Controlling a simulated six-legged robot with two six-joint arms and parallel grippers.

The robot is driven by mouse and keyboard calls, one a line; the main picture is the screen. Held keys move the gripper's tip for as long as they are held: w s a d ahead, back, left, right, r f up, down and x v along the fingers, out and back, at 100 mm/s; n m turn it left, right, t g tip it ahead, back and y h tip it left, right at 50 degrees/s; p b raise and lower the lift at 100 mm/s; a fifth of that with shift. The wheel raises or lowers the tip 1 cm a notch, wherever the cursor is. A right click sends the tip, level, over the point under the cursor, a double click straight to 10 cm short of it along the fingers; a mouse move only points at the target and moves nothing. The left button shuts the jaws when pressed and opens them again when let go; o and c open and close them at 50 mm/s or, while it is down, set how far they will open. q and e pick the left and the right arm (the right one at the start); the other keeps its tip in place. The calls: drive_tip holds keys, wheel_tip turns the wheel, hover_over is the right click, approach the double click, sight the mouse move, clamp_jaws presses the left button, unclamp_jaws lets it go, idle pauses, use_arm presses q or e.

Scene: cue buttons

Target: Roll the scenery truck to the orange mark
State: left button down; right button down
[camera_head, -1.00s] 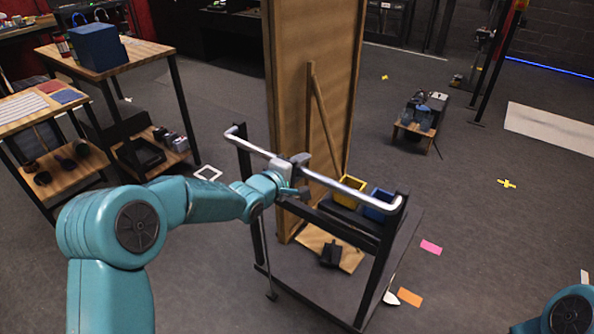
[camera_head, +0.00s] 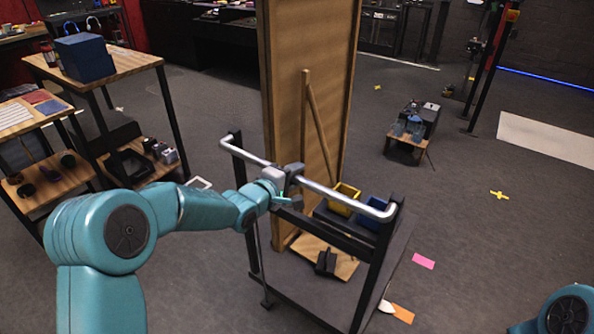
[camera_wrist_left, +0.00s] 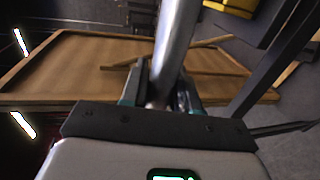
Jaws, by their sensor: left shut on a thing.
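The scenery truck (camera_head: 300,290) is a dark wheeled platform with a tall wooden flat (camera_head: 285,110) standing on it and a silver push bar (camera_head: 345,198) on black posts. My left gripper (camera_head: 288,183) is shut around the push bar near its middle; the bar (camera_wrist_left: 176,45) also runs between the fingers in the left wrist view. The orange mark (camera_head: 403,313) lies on the floor at the truck's lower right corner. A white pointed piece (camera_head: 387,306) at the truck's edge touches or overlaps the mark in the picture. My right gripper is out of view.
A pink mark (camera_head: 424,261) and a yellow cross (camera_head: 499,195) lie on the floor to the right. Wooden shelf tables (camera_head: 135,60) stand at the left. A small low wooden stand (camera_head: 408,143) with items is beyond the truck. Floor at the right is open.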

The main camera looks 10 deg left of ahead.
use_arm(q)
drive_tip(key=shift+w+d+r, duration=0.1)
drive_tip(key=shift+w+d, duration=0.05)
drive_tip(key=shift+w, duration=0.35)
drive_tip(key=shift+w+d+r, duration=0.1)
drive_tip(key=shift+w, duration=0.35)
drive_tip(key=c, duration=1.1)
unclamp_jaws()
drive_tip(key=shift+o, duration=0.7)
drive_tip(key=shift+v, duration=0.9)
drive_tip(key=v, duration=1.6)
drive_tip(key=shift+b, duration=0.35)
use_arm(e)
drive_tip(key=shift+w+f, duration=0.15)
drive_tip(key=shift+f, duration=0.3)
use_arm(q)
drive_tip(key=shift+d+f, duration=0.1)
drive_tip(key=shift+f, duration=0.1)
drive_tip(key=shift+r, duration=0.1)
